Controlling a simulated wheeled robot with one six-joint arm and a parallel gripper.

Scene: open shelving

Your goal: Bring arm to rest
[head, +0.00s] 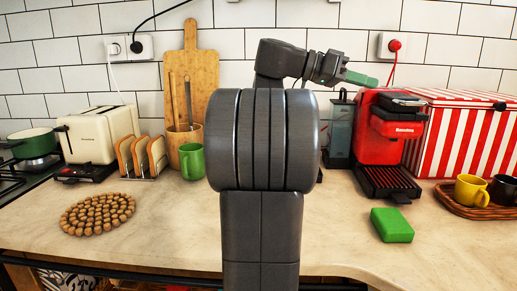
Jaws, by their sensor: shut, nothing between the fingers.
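My gripper (362,79) is at the end of my dark grey arm, raised in the upper right of the middle in the head view. It points right, with green fingers held together and nothing between them. It shows above and in front of the red coffee machine (378,135), apart from the counter. My arm stands upright in the centre and hides part of the counter and wall behind it.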

